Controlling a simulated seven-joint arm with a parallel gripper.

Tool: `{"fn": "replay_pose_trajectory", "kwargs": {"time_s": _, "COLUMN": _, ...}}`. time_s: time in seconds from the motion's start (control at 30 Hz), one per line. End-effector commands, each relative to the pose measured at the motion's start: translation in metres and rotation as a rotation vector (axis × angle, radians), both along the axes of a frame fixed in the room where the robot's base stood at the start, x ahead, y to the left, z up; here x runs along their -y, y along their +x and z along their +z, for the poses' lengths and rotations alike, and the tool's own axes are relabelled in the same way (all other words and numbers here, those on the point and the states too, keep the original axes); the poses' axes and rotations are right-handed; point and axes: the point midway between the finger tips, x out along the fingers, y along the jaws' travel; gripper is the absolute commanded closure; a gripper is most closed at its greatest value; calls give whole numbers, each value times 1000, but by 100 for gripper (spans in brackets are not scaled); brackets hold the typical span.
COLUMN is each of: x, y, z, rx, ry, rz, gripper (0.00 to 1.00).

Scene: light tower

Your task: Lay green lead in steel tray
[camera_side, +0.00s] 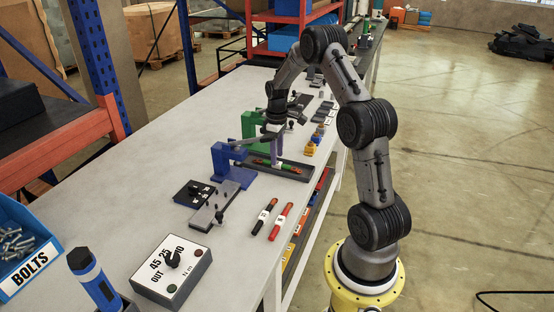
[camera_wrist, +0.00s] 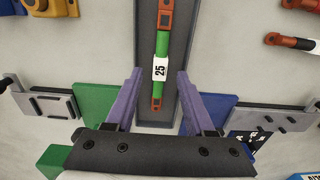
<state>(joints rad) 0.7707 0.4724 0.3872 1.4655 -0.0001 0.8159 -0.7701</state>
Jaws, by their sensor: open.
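The green lead (camera_wrist: 161,72) has orange-red ends and a white label reading 25. It lies lengthwise in the long grey steel tray (camera_wrist: 144,40) in the wrist view. In the side view the green lead (camera_side: 266,162) shows in the tray (camera_side: 295,174) beneath my gripper. My gripper (camera_wrist: 158,77) is open, with its purple fingers apart on either side of the tray's near end. No finger touches the lead in the wrist view. In the side view my gripper (camera_side: 278,160) is just above the tray, and its fingertips partly hide the lead.
A blue stand (camera_side: 224,165) and a green stand (camera_side: 255,130) rise close to the tray. A black lead (camera_side: 264,217) and a red lead (camera_side: 281,221) lie nearer the front. A torque setter box (camera_side: 172,271) and a bolts bin (camera_side: 25,250) stand in the foreground.

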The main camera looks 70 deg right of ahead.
Motion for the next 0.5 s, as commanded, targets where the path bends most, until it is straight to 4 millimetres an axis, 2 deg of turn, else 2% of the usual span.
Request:
{"fn": "replay_pose_trajectory", "kwargs": {"time_s": 0.03, "x": 1, "y": 1, "z": 12, "rx": 4, "ry": -3, "rz": 0, "gripper": 46}}
{"fn": "replay_pose_trajectory", "kwargs": {"time_s": 0.2, "x": 1, "y": 1, "z": 48, "rx": 4, "ry": -4, "rz": 0, "gripper": 46}}
{"fn": "replay_pose_trajectory", "kwargs": {"time_s": 0.4, "x": 0, "y": 0, "z": 81, "rx": 2, "ry": -2, "rz": 0, "gripper": 46}}
{"fn": "replay_pose_trajectory", "kwargs": {"time_s": 0.5, "x": 0, "y": 0, "z": 91, "rx": 1, "ry": -1, "rz": 0, "gripper": 46}}
